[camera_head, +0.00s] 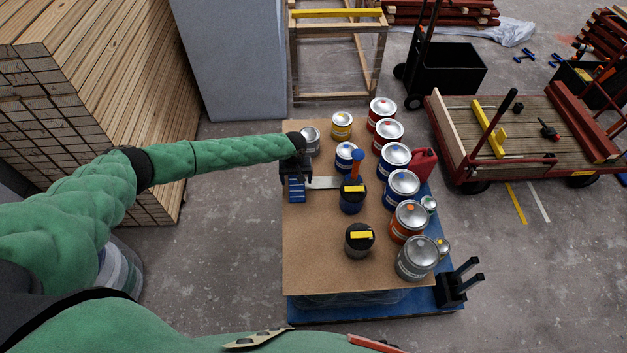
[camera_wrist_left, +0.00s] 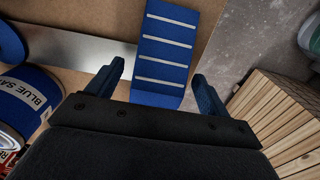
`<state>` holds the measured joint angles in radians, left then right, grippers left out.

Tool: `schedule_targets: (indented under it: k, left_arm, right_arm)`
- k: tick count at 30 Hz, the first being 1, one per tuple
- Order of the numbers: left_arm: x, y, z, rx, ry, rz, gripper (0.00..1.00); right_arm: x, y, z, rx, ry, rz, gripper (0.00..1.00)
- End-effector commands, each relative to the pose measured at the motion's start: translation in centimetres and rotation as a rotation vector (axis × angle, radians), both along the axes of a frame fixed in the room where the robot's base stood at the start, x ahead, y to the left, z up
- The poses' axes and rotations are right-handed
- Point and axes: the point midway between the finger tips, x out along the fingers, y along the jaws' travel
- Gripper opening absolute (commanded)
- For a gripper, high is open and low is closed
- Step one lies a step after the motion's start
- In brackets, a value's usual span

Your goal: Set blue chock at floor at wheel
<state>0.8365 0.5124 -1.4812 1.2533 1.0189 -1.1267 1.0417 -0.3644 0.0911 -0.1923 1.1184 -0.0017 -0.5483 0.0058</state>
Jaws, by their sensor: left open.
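The blue chock (camera_head: 297,188) is a wedge with pale cross stripes, lying at the left edge of the brown board (camera_head: 318,245). It also shows in the left wrist view (camera_wrist_left: 165,50). My left gripper (camera_head: 294,166) is open at the chock's far end; in the left wrist view its fingertips (camera_wrist_left: 158,71) stand either side of the chock's near end, with gaps on both sides. Whether they reach down beside it I cannot tell. A red flatbed trolley (camera_head: 520,155) stands on the floor at right, with a dark wheel (camera_head: 476,188) under its near left corner. My right gripper is not in view.
A metal strip (camera_head: 325,183) lies beside the chock. Several paint cans, such as a blue-labelled one (camera_head: 402,188), crowd the board's right. Stacked timber (camera_head: 110,80) is at left. Floor between board and trolley is clear.

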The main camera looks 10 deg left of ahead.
Motion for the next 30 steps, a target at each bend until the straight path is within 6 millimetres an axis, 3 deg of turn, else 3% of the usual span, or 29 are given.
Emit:
schedule_targets:
  k: [8, 18, 26, 30]
  left_arm:
    - [0.0, 0.0, -0.2, 0.0, 0.0, -0.001, 0.78]
    - [0.0, 0.0, -0.1, -0.001, -0.001, -0.001, 0.12]
    - [0.1, 0.0, 0.1, -0.001, -0.001, 0.0, 0.12]
    - [0.1, 0.0, 1.4, -0.002, -0.002, -0.001, 0.12]
  right_arm:
    - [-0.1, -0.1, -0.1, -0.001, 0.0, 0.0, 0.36]
    - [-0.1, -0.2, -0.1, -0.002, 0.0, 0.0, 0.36]
    - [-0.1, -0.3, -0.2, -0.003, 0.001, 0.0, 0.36]
    - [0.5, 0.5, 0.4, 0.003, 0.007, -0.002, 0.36]
